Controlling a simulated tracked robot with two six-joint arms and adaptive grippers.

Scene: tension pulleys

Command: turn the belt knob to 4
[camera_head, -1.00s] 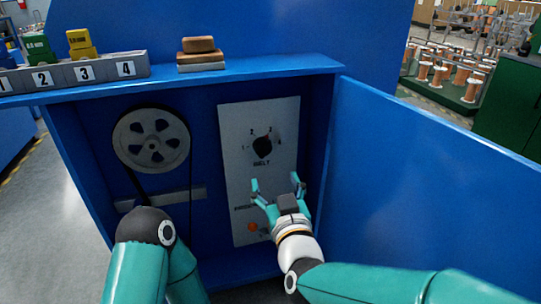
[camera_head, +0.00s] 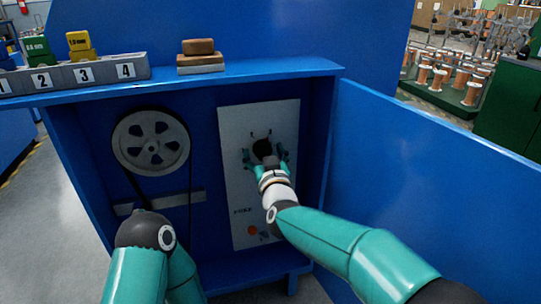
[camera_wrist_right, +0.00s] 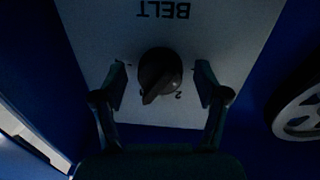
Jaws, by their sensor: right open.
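The black belt knob (camera_head: 262,147) sits on the pale control panel (camera_head: 236,190) inside the blue cabinet. My right gripper (camera_head: 265,157) is open, with its fingers on either side of the knob. In the right wrist view the knob (camera_wrist_right: 160,74) lies between the two fingertips (camera_wrist_right: 161,82), with a gap on each side. In the head view the gripper hides part of the panel lettering. My left arm shows at the lower left; its gripper is not visible.
A spoked pulley (camera_head: 151,141) with a belt is left of the panel. The open blue door (camera_head: 430,185) stands to the right. Numbered slots (camera_head: 85,74) and a brown block (camera_head: 199,47) are on the cabinet top.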

